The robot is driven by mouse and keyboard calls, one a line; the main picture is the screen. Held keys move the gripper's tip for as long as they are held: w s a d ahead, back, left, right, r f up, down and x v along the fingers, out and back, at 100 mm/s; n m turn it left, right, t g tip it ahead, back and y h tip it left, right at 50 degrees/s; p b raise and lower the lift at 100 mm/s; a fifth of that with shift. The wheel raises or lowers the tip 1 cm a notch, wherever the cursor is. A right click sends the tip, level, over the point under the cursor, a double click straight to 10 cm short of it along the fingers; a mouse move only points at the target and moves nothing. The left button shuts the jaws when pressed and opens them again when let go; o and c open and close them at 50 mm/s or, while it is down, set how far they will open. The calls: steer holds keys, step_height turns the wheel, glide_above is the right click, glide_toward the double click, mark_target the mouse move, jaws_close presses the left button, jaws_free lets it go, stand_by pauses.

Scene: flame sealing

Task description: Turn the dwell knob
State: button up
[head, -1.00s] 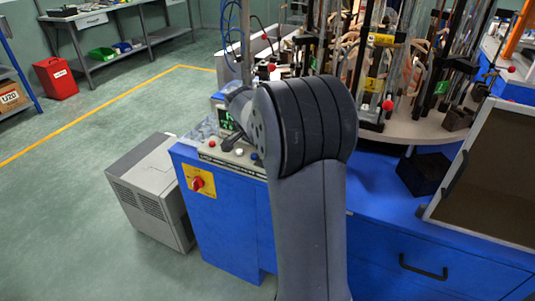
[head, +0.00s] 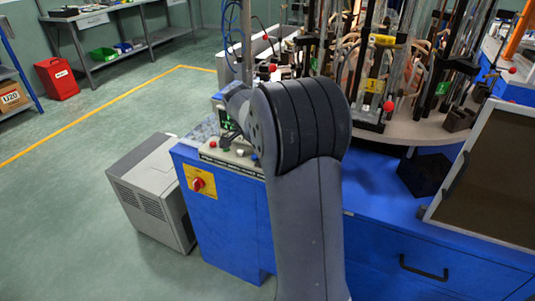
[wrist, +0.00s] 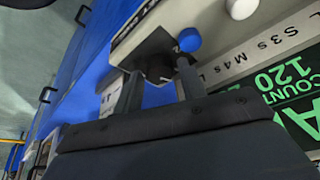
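The dwell knob, as I take it, is a black knob (wrist: 158,68) on the pale panel in the wrist view. My gripper (wrist: 158,74) has one finger on each side of it, with the fingertips close to the panel. I cannot tell whether both fingers press on the knob. In the head view my gripper (head: 232,138) is a small dark shape over the control panel (head: 222,157), mostly hidden behind my arm, and the knob cannot be made out there.
A blue button (wrist: 190,39) and a white button (wrist: 241,8) sit near the fingers. A green display (wrist: 288,85) lies to the right. A red switch on a yellow plate (head: 198,181) is on the blue cabinet's front. Glassware on a round table (head: 425,130) stands at right.

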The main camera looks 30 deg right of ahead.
steer(key=shift+o, duration=1)
steer(key=p+v, duration=0.1)
steer(key=v, duration=0.9)
steer(key=shift+a+r, duration=0.2)
steer(key=shift+r, duration=0.2)
steer(key=shift+f, duration=0.1)
steer(key=b+x, duration=0.1)
steer(key=x, duration=1)
steer(key=shift+r, duration=0.2)
